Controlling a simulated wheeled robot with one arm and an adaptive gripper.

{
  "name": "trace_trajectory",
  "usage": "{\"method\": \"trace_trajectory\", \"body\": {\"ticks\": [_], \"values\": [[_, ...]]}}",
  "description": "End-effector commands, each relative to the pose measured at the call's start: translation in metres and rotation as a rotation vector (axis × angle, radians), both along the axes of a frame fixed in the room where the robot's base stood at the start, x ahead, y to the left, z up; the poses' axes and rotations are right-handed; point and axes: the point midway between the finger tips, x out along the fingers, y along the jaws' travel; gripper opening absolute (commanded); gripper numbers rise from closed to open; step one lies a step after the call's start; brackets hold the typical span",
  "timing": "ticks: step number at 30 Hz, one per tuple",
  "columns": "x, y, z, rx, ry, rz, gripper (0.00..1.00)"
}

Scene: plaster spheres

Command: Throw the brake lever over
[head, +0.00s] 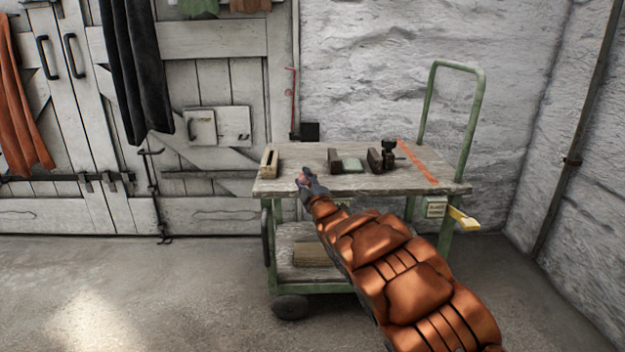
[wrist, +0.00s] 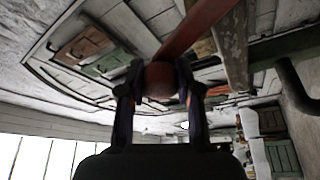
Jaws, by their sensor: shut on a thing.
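The brake lever shows in the wrist view as a dull red bar (wrist: 205,25) with a round red knob (wrist: 160,80) at its end. My gripper (wrist: 160,90) has a finger on each side of this knob and is shut on it. In the head view my gripper (head: 306,182) is at the front left edge of the green trolley's wooden top (head: 340,185), and a little red shows at its fingertips. The rest of the lever is hidden there behind my gripper and arm.
On the trolley top stand a wooden block with a slot (head: 269,163), a pale green block (head: 352,165) between dark blocks, and a small black device (head: 389,152). A yellow handle (head: 462,217) sticks out at the trolley's right. Open floor (head: 150,290) lies left.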

Motion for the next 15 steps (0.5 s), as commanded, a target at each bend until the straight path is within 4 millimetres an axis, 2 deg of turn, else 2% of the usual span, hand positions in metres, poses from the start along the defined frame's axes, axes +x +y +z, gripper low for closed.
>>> {"method": "trace_trajectory", "body": {"ticks": [1, 6, 7, 13, 15], "values": [[-0.0012, 0.0057, -0.0029, -0.006, 0.003, 0.009, 0.0], [-0.0012, 0.0058, -0.0033, -0.007, 0.004, 0.01, 0.0], [-0.0012, 0.0058, -0.0033, -0.007, 0.004, 0.01, 0.37], [-0.0004, 0.0024, -0.0025, -0.004, 0.003, 0.005, 0.57], [-0.0002, 0.0009, -0.0021, -0.004, 0.002, 0.004, 0.6]]}}
